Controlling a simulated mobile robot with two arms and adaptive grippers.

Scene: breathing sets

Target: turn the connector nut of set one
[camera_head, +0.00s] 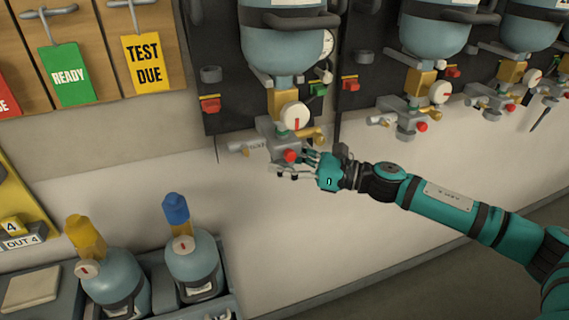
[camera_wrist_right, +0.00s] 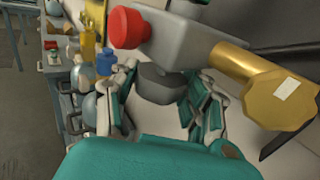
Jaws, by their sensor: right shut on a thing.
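Set one hangs on the dark panel as a blue-grey cylinder (camera_head: 283,50) with a brass valve, a white round gauge (camera_head: 296,117) and a grey block below. A red knob (camera_head: 290,156) sits on the block; it shows large in the right wrist view (camera_wrist_right: 128,27). The dark grey connector nut (camera_wrist_right: 157,84) is under the block, between my right fingers. My right gripper (camera_head: 297,168) comes in from the right and is shut on the nut; it also shows in the right wrist view (camera_wrist_right: 166,95). In the head view the fingers mostly hide the nut. My left gripper is out of view.
A brass fitting (camera_wrist_right: 270,85) sticks out close beside my right fingers. More sets (camera_head: 437,35) hang to the right. Two small cylinders, yellow-topped (camera_head: 118,285) and blue-topped (camera_head: 192,270), stand in a crate below left. READY (camera_head: 69,76) and TEST DUE (camera_head: 147,63) tags hang upper left.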

